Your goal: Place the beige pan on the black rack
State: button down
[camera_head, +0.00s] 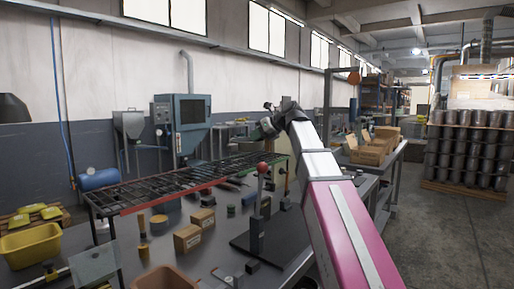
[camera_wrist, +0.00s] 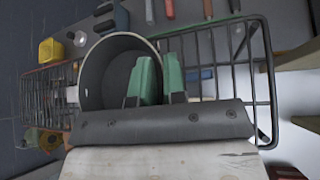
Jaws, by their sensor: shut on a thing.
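The beige pan (camera_wrist: 112,72) shows in the wrist view as a round, open vessel, greyish in this light, with its rim facing the camera. My gripper (camera_wrist: 157,72) has green fingers shut on the pan's right wall, one on the inner side and one outside. In the head view my gripper (camera_head: 266,128) is above the far right end of the black rack (camera_head: 150,188); I cannot make out the pan clearly there. The rack's wire bars (camera_wrist: 271,95) lie behind the pan in the wrist view. I cannot tell whether the pan touches them.
The rack stands raised over a grey workbench. Small cardboard boxes (camera_head: 187,238), a red-knobbed lever (camera_head: 262,169) and a yellow bin (camera_head: 30,246) are around it. The rack's top looks mostly bare toward the left. A blue machine (camera_head: 182,122) stands behind.

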jog(key=shift+f, duration=2.05)
jog(key=c, duration=1.2)
grip_release()
jog(key=shift+o, duration=0.2)
jog(key=v, duration=1.2)
jog(key=shift+s+d, duration=0.1)
jog(key=shift+d, duration=0.05)
